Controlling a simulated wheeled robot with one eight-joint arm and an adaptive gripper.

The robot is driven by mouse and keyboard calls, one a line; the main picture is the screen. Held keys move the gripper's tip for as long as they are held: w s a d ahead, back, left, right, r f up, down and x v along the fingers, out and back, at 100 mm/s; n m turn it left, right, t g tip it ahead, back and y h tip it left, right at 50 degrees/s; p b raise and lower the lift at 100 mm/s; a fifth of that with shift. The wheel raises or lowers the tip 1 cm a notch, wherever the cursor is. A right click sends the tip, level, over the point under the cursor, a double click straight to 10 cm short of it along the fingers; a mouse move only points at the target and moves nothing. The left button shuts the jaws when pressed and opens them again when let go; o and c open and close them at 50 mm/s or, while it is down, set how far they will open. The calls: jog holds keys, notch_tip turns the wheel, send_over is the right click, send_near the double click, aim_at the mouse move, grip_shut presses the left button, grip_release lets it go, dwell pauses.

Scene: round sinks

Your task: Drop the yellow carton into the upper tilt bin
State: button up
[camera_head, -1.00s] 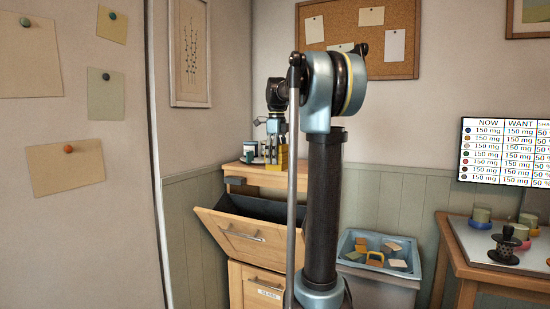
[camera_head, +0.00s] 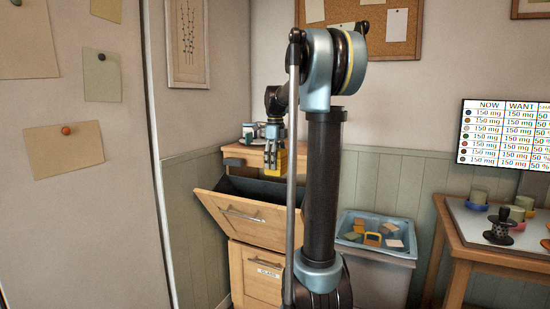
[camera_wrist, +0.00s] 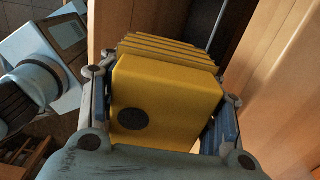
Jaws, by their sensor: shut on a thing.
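My gripper (camera_head: 272,146) is shut on the yellow carton (camera_head: 275,166), pointing down over the open upper tilt bin (camera_head: 243,213). In the wrist view the carton (camera_wrist: 165,85) sits between the two fingers, with a dark round spot on its near face and ridges on its far end. The upper bin's wooden front is tilted outward and its dark inside shows. The carton appears at or just above the opening; its exact depth is hard to tell. My arm partly covers the cabinet's right side.
Cups (camera_head: 249,131) stand on the cabinet top (camera_head: 242,152) beside the gripper. A blue tub (camera_head: 402,250) with several blocks stands to the right, then a table (camera_head: 455,232) with cups and dark items.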

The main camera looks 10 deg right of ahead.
aim_at(275, 172)
jog(key=shift+f, duration=2.3)
jog(key=o, duration=1.1)
notch_tip(275, 172, up, 12)
jog(key=shift+f, duration=0.1)
